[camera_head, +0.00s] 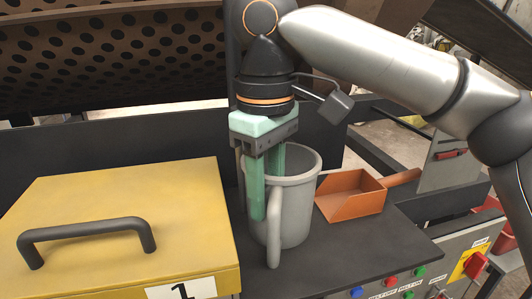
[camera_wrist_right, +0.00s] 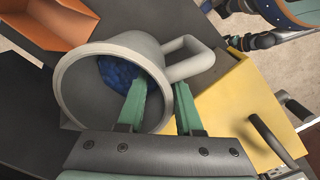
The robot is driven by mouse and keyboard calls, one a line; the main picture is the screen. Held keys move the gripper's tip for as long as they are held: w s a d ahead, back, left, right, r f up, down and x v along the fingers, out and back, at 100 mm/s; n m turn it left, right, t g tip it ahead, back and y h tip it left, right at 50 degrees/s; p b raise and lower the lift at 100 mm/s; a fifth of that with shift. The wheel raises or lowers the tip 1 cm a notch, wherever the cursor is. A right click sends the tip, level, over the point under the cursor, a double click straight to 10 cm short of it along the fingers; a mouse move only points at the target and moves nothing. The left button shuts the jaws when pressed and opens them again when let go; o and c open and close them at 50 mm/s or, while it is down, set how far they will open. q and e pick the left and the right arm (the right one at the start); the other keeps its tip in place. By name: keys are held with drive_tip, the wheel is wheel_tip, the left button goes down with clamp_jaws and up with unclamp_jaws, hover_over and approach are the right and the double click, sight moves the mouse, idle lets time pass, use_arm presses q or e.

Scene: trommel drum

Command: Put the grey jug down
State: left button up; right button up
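The grey jug (camera_head: 297,205) stands upright on the dark worktop, its handle (camera_head: 273,230) towards the camera. In the right wrist view the jug (camera_wrist_right: 85,60) shows its open mouth with something dark blue inside. My right gripper (camera_head: 266,205) points down at the jug's left side. One green finger is inside the mouth and the other outside, beside the handle. In the wrist view the gripper (camera_wrist_right: 163,82) has a gap between its fingers wider than the jug's wall, so it looks open around the wall. My left gripper is not in view.
A yellow box (camera_head: 110,190) with a dark bar handle stands close to the left of the jug. An orange scoop (camera_head: 350,195) lies just right of it. A panel with coloured buttons (camera_head: 400,285) is at the front right. A perforated drum (camera_head: 100,50) is behind.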

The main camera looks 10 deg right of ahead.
wheel_tip(320, 180, up, 11)
drive_tip(key=shift+s+a, duration=0.15)
idle(0.5)
